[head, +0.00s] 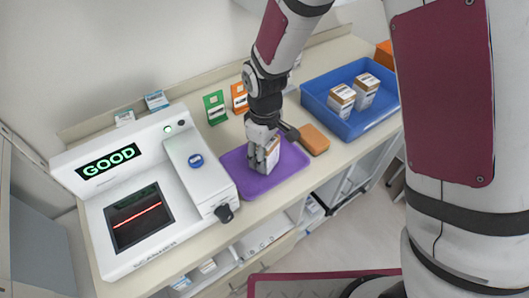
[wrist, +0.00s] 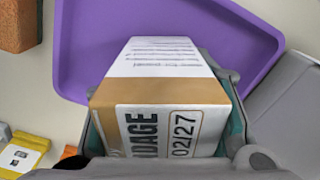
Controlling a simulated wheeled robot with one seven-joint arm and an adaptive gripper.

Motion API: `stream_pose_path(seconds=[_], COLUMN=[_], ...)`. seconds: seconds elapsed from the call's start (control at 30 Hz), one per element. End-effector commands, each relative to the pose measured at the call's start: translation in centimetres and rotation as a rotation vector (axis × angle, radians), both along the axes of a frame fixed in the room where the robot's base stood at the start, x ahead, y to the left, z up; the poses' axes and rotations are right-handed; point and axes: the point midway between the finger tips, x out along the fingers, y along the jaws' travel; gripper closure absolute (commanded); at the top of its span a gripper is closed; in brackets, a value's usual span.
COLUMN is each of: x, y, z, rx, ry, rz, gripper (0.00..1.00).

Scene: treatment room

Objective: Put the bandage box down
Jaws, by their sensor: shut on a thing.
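The bandage box (wrist: 160,80) is white and tan with "DAGE" and "02/27" printed on it. My gripper (head: 264,158) is shut on it, with a finger on each side in the wrist view. In the head view the box (head: 271,153) is upright over the purple tray (head: 239,184). The tray also shows behind the box in the wrist view (wrist: 85,50). I cannot tell whether the box's underside touches the tray.
A white scanner (head: 130,205) with a green "GOOD" display stands left of the tray. A blue bin (head: 350,122) with two similar boxes is at the right. An orange-brown block (head: 314,139) lies beside the tray. Green (head: 215,108) and orange (head: 239,98) cards stand behind.

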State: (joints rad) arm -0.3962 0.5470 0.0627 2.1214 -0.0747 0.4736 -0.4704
Motion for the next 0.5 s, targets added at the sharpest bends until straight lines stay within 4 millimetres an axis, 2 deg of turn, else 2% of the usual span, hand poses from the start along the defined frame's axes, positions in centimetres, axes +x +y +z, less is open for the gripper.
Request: stream_pose_path(seconds=[0.07,0.1,0.17,0.5], x=[0.01,0.0,-0.01,-0.02], y=[0.0,0.0,0.0,0.0], z=[-0.29,-0.26,-0.24,-0.07], rx=[0.0,0.0,0.0,0.0], ry=[0.0,0.0,0.0,0.0], rz=[0.0,0.0,0.0,0.0], gripper=[0.86,0.45,0.32,0.32])
